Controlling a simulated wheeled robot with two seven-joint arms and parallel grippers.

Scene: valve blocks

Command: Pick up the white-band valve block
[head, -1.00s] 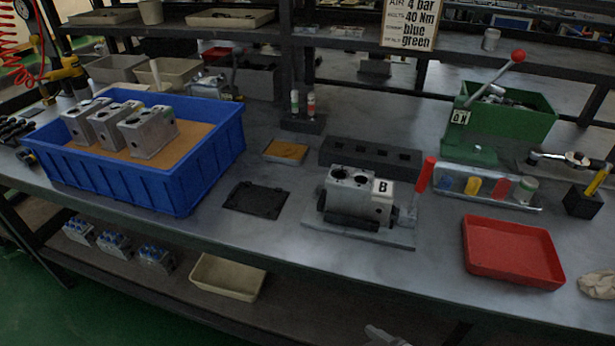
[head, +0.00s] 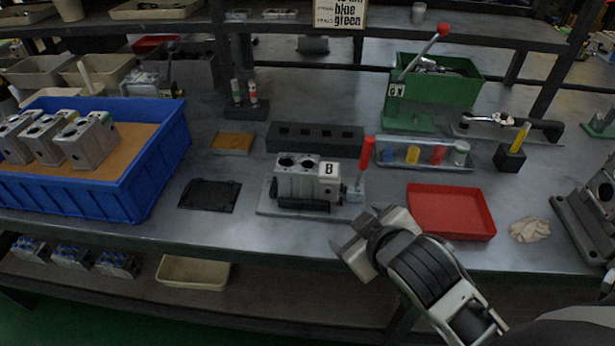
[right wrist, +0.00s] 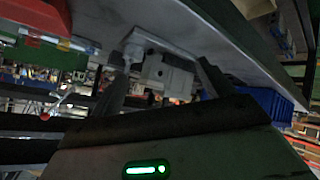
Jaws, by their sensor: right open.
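Three grey metal valve blocks stand in a row in the blue crate at the left of the head view: a left one (head: 14,138), a middle one (head: 44,140) and a right one (head: 88,140). Their bands are too small to tell which is white. Another grey valve block (head: 296,180) sits in a fixture beside a plate marked B; it also shows in the right wrist view (right wrist: 168,74). My right gripper (head: 350,230) is open and empty, in front of the bench edge and right of the fixture. My left gripper is not in view.
The blue crate (head: 150,170) has high walls. A red tray (head: 450,232), a red-handled lever (head: 366,158) and a green bin (head: 440,98) stand to the right. A flat black plate (head: 209,195) lies between crate and fixture. Blue-topped blocks (head: 72,256) sit on the lower shelf.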

